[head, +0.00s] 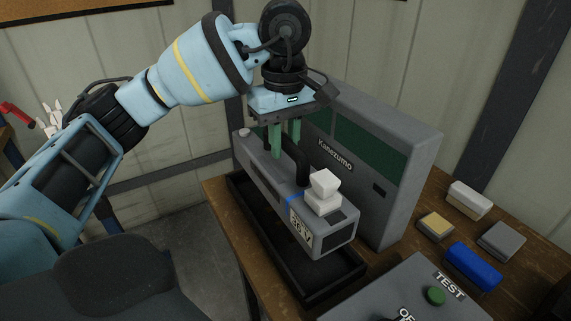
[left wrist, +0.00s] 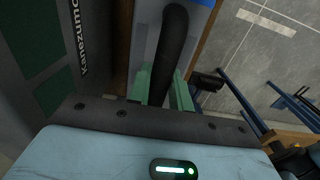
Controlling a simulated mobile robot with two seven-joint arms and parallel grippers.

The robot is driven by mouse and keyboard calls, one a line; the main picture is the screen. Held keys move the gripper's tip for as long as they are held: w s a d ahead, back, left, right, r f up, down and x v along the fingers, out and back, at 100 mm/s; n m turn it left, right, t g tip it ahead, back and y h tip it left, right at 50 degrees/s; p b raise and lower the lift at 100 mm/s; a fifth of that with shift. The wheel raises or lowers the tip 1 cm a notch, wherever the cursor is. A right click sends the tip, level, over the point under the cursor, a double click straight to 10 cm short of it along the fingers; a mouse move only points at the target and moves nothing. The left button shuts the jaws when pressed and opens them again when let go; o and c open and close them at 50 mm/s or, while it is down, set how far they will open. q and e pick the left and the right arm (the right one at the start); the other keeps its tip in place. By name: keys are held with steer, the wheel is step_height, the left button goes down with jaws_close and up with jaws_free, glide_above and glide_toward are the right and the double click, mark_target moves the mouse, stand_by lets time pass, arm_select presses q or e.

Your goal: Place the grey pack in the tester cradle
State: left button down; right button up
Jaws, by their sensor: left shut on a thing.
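The grey pack (head: 268,183) is a long box with a black handle, a blue band and a voltage label on its near end. My left gripper (head: 285,140) comes from above, its green fingers shut on the black handle (left wrist: 170,45). The pack is over the black tray-like cradle (head: 255,238), whose front and left side show past it. I cannot tell whether its underside touches the cradle. White blocks (head: 323,192) sit on the pack's near end. The grey tester housing (head: 385,150), marked Kanezumo, stands right behind the cradle. My right gripper is not in view.
A control box (head: 410,290) with a green TEST button (head: 434,295) stands at the front right. Several small blocks, including a blue one (head: 473,266) and a yellow-topped one (head: 435,227), lie on the wooden bench (head: 410,248) to the right. A wall stands behind.

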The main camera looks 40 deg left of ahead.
mark_target(286, 177)
arm_select(q)
steer(key=shift+w+f, duration=0.1)
steer(key=shift+f, duration=4.15)
steer(key=c, duration=1.7)
jaws_free()
steer(key=shift+f, duration=0.3)
steer(key=o, duration=0.4)
step_height(286, 177, up, 12)
steer(key=shift+r+p, duration=0.15)
steer(key=shift+p, duration=0.25)
